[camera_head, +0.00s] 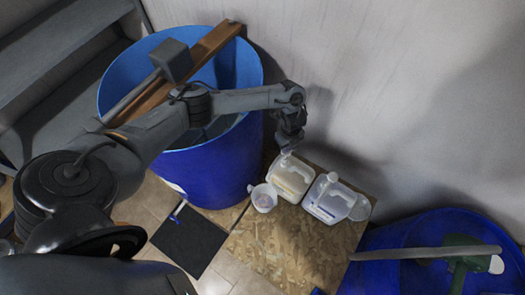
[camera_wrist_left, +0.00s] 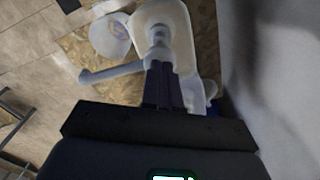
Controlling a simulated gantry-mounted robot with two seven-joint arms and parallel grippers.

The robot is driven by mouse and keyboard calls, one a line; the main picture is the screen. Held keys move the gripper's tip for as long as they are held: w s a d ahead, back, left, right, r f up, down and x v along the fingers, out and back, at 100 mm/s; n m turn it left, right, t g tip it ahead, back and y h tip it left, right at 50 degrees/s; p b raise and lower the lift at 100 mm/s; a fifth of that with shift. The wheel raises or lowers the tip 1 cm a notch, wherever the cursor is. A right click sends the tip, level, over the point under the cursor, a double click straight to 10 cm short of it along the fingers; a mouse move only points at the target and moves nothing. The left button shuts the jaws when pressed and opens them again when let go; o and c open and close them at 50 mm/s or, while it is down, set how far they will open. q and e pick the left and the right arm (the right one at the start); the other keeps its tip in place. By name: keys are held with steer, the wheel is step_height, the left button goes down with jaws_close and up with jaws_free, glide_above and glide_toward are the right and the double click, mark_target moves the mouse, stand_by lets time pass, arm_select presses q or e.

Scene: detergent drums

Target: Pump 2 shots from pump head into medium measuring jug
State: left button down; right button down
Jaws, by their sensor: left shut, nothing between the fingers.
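The pump head (camera_wrist_left: 158,52) is pale, sits on top of a whitish canister (camera_head: 291,178) and has a spout pointing left in the left wrist view. A translucent measuring jug (camera_head: 264,198) stands beside that canister, and it also shows in the left wrist view (camera_wrist_left: 109,36). The spout's tip is near the jug's side in that view; I cannot tell whether it is over the opening. My left gripper (camera_head: 287,148) is shut and empty, pointing down at the pump head, with its fingertips (camera_wrist_left: 160,68) right at it. I cannot tell whether they touch. My right gripper is not in view.
A second canister (camera_head: 330,200) and a clear vessel (camera_head: 361,208) stand on the chipboard top (camera_head: 287,240). A large blue drum (camera_head: 210,165) with a wooden plank (camera_head: 205,55) is at left. Another blue drum (camera_head: 390,278) is at lower right. The chipboard's front is clear.

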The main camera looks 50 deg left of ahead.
arm_select(q)
steer(key=shift+f+b, duration=1.7)
steer(key=shift+f, duration=0.8)
steer(key=shift+r, duration=0.2)
step_height(320, 180, up, 5)
steer(key=p, duration=0.5)
steer(key=shift+r, duration=0.2)
steer(key=shift+p, duration=0.3)
steer(key=shift+r+p, duration=0.85)
steer(key=shift+r, duration=0.1)
step_height(320, 180, up, 4)
steer(key=p, duration=0.4)
